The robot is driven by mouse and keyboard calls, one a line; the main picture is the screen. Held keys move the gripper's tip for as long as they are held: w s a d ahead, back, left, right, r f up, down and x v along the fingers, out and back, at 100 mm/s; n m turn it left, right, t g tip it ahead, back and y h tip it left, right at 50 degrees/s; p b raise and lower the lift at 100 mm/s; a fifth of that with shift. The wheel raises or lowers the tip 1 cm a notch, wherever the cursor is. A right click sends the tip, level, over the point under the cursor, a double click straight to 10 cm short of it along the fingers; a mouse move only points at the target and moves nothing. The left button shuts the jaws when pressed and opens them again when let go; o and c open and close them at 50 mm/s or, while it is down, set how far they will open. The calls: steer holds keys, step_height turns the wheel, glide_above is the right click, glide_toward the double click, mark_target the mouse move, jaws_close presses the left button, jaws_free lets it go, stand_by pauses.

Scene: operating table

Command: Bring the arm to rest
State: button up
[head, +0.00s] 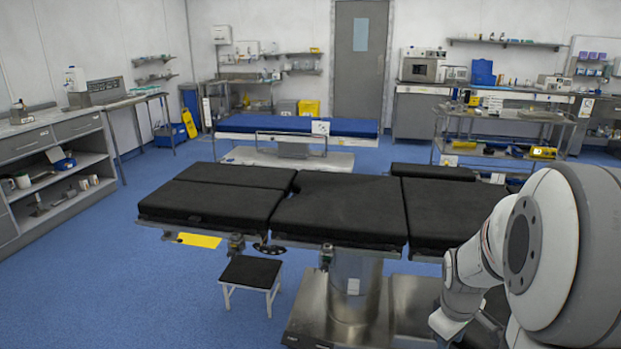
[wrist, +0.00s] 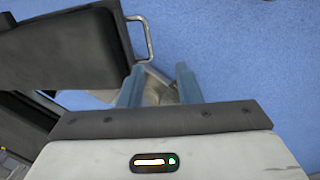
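My arm shows at the lower right of the head view, bent, with its large white and grey joint close to the camera. The end of the arm is cut off or hidden there. In the wrist view my gripper (wrist: 160,88) has its two blue-grey fingers apart, with nothing held between them. Beyond the fingers are blue floor and a metal part. The black-padded operating table (head: 340,208) stands in front of me in the head view. A black pad (wrist: 60,50) with a metal rail (wrist: 148,38) lies to the left of the fingers in the wrist view.
A small black-topped stool (head: 251,272) stands before the table at left. A blue-topped table (head: 290,126) is behind it. A metal trolley (head: 500,150) with items stands at the back right. Counters line the left wall. The blue floor (head: 140,275) at left is clear.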

steer(key=s+a+r+m+p, duration=0.2)
steer(key=s+a+r, duration=0.3)
steer(key=a+r, duration=0.3)
steer(key=s+a+r+m+t+y+p, duration=0.1)
steer(key=s+a+r+m+p, duration=0.2)
steer(key=a+r, duration=0.6)
steer(key=shift+s+r+y+p, duration=0.2)
steer(key=shift+s+y+p, duration=0.1)
steer(key=shift+s+p, duration=0.85)
